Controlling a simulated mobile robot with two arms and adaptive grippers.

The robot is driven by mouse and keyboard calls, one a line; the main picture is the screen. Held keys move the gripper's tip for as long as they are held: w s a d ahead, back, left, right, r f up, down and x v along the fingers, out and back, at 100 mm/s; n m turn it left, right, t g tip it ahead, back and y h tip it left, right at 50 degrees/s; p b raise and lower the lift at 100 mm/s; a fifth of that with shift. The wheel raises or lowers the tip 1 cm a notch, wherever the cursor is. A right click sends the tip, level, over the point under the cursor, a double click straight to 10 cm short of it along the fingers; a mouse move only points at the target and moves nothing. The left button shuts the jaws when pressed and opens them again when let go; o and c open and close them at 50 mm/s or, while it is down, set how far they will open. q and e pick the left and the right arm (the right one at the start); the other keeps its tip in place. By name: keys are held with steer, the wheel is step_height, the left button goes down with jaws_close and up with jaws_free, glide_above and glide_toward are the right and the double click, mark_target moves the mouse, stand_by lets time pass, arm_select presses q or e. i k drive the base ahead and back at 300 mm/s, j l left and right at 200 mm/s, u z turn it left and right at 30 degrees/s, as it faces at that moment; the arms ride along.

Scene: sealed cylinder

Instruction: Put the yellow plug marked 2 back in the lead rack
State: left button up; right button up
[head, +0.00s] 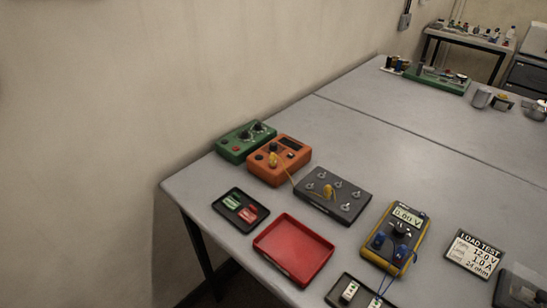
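Two yellow plugs show, joined by a thin yellow lead. One yellow plug (273,159) is at the front of the orange box (291,174). The other yellow plug (329,192) is on top of the dark grey box (345,210), among several metal posts. The number 2 is too small to read on either plug. I cannot tell for sure which object is the lead rack. Neither of my grippers is in view.
A green box (231,151) stands behind the orange one.

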mark_target(272, 158)
steer(key=i+j+z, duration=0.15)
steer(key=j+z, duration=0.25)
steer(key=i+j+z, duration=0.1)
steer(key=j+z, duration=0.3)
steer(key=j, duration=0.15)
steer(key=j+z, duration=0.4)
steer(key=j, duration=0.15)
